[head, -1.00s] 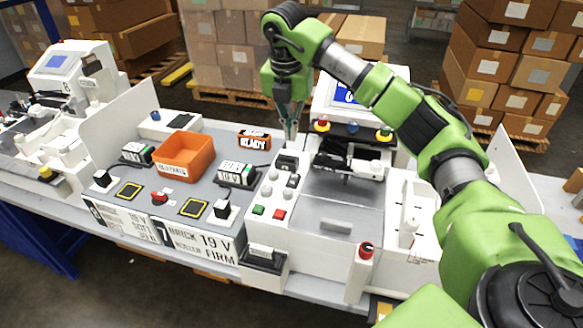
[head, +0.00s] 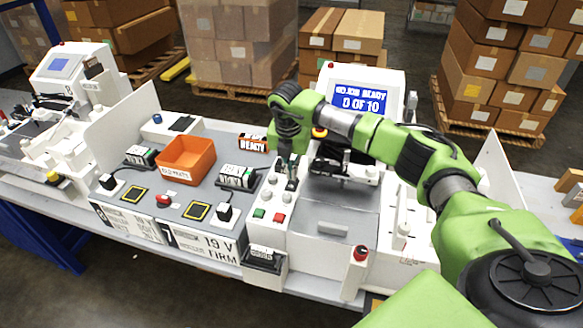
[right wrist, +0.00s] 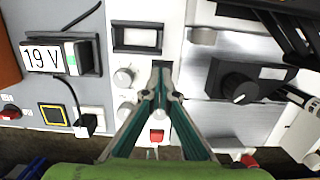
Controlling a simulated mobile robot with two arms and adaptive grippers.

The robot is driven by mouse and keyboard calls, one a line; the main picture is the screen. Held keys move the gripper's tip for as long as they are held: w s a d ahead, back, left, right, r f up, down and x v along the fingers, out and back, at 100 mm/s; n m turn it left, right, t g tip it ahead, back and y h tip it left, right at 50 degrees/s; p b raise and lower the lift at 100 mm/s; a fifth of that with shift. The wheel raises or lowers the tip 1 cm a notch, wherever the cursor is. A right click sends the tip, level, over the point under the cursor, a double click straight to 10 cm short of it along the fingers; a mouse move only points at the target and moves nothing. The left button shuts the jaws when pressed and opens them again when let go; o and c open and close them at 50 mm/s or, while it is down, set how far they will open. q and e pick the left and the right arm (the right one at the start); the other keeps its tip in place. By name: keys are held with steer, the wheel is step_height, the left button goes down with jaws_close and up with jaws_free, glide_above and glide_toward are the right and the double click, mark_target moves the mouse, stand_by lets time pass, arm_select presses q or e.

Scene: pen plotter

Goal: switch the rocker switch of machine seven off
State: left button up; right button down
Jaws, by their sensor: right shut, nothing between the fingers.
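Machine seven's white control panel (head: 267,232) stands in the middle of the head view, beside a sign starting with 7 (head: 205,243). My right gripper (head: 291,184) points down at the upper part of this panel, its fingers closed together and empty. In the right wrist view the fingertips (right wrist: 161,97) lie over or just in front of a small dark rectangular part (right wrist: 162,66), likely the rocker switch, partly hidden by them. I cannot tell whether they touch it, or which way it is tipped. My left gripper is out of view.
Green (head: 259,213) and red (head: 279,217) buttons are lower on the panel. A black lever assembly (head: 343,171) stands to the right. The blue screen (head: 360,101) reads 0 OF 10.

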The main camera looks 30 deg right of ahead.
steer(key=shift+f, duration=0.4)
steer(key=shift+w+d+f+b, duration=0.2)
steer(key=shift+f+b, duration=0.35)
steer(key=shift+b, duration=0.25)
steer(key=shift+s+r, duration=0.1)
steer(key=shift+r, duration=0.2)
steer(key=shift+f, duration=0.1)
steer(key=shift+s+a+p, duration=0.1)
steer(key=shift+p, duration=0.2)
